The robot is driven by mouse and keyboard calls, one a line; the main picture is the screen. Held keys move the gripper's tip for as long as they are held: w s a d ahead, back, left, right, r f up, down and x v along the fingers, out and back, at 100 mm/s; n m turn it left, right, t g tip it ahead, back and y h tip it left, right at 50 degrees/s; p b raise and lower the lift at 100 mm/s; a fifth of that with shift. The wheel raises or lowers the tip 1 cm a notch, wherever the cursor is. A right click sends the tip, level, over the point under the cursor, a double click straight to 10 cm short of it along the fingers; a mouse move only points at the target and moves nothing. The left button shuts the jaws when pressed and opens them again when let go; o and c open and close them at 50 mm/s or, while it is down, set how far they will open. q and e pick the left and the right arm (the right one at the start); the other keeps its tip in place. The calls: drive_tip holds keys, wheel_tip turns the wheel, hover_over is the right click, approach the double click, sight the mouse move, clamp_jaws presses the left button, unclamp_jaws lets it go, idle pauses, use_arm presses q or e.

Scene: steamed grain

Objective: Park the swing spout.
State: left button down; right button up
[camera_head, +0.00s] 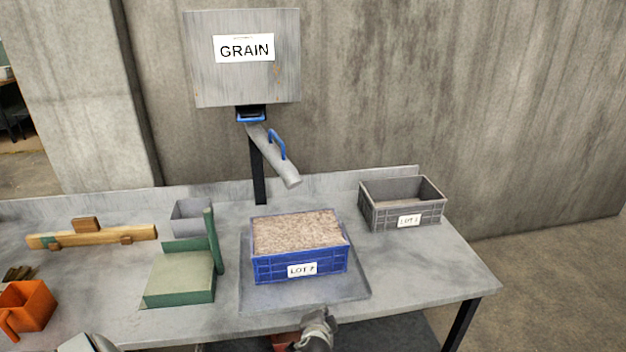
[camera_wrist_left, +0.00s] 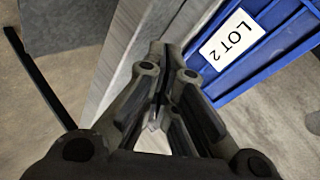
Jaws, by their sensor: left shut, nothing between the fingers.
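The swing spout (camera_head: 271,158) is a grey pipe with a blue handle (camera_head: 277,144), under the grey hopper (camera_head: 241,82) marked GRAIN. It slants down to the right, and its open end is above the back of the blue LOT 2 crate (camera_head: 299,262), which is heaped with grain. The crate also shows in the left wrist view (camera_wrist_left: 262,50). My left gripper (camera_head: 322,316) is low at the table's front edge, in front of the crate and well away from the spout. Its fingers (camera_wrist_left: 163,95) are shut and empty. My right gripper is out of view.
The blue crate stands on a grey tray (camera_head: 262,300). A grey LOT 1 crate (camera_head: 381,216) stands at the back right. A green stand with an upright post (camera_head: 180,282), a grey box (camera_head: 188,217), a wooden tool (camera_head: 95,236) and an orange container (camera_head: 27,305) are left.

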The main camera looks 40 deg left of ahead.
use_arm(q)
drive_tip(key=w+a+r+m+t+y, duration=0.1)
drive_tip(key=w+a+r, duration=0.2)
drive_tip(key=r, duration=0.5)
drive_tip(key=w+a+r+m+t+y, duration=0.1)
drive_tip(key=w+a+r+t+y, duration=0.1)
drive_tip(key=w+r, duration=0.4)
drive_tip(key=w+a+r+m+t+y+p, duration=0.1)
drive_tip(key=w+r, duration=0.4)
drive_tip(key=r, duration=0.6)
drive_tip(key=a+m+y, duration=0.1)
drive_tip(key=a, duration=0.1)
drive_tip(key=shift+a+r+t, duration=0.2)
drive_tip(key=shift+a+t, duration=0.1)
drive_tip(key=shift+t, duration=0.1)
drive_tip(key=shift+w, duration=0.1)
